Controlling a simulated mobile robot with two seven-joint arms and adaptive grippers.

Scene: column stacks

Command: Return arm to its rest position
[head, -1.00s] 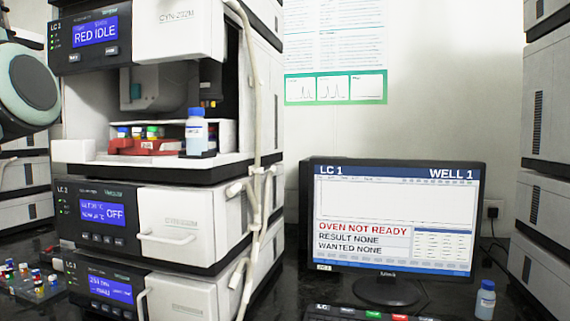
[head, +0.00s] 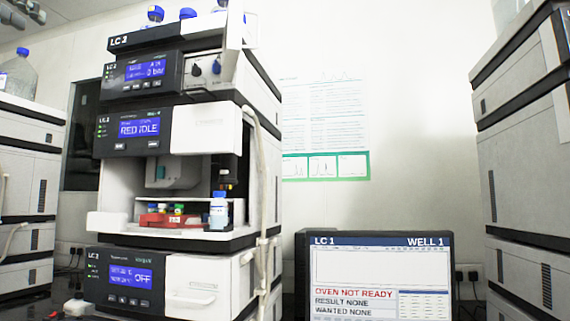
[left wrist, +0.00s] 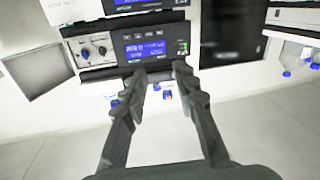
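My left gripper (left wrist: 158,72) shows in the left wrist view. Its two dark fingers are apart with nothing between the tips, so it is open and empty. The wrist view looks upside down at an instrument front with a blue display (left wrist: 145,48) beyond the fingertips. How far the tips are from that front I cannot tell. I make out neither gripper in the head view, and my right gripper is in no view.
An LC instrument stack (head: 185,70) stands left of centre; its open bay holds a red vial rack (head: 172,220) and a blue-capped bottle (head: 218,212). A monitor (head: 380,275) reads OVEN NOT READY. Other stacks stand at far left (head: 28,170) and right (head: 525,150).

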